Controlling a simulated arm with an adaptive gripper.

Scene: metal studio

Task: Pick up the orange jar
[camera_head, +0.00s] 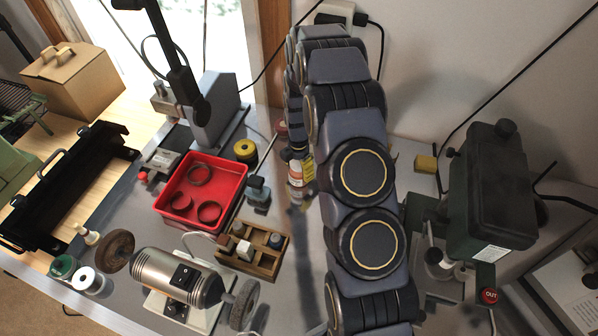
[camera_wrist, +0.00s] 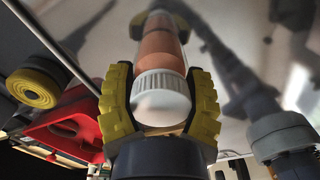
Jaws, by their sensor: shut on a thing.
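The orange jar (camera_wrist: 160,50) has an orange body and a white ribbed cap. In the wrist view it lies between the two yellow-padded fingers of my gripper (camera_wrist: 160,105), which is shut on it near the cap. In the head view the jar (camera_head: 295,172) shows as a small orange and white shape beside my arm, with my gripper's yellow pads (camera_head: 308,168) against it. My arm hides part of that area. I cannot tell whether the jar's base touches the bench.
A red tray (camera_head: 238,167) with dark rings stands left of the jar, with a yellow tape roll (camera_head: 245,150) behind it. A wooden compartment box (camera_head: 268,262) and a bench grinder (camera_head: 178,277) are nearer. A dark green machine (camera_head: 490,190) stands at right.

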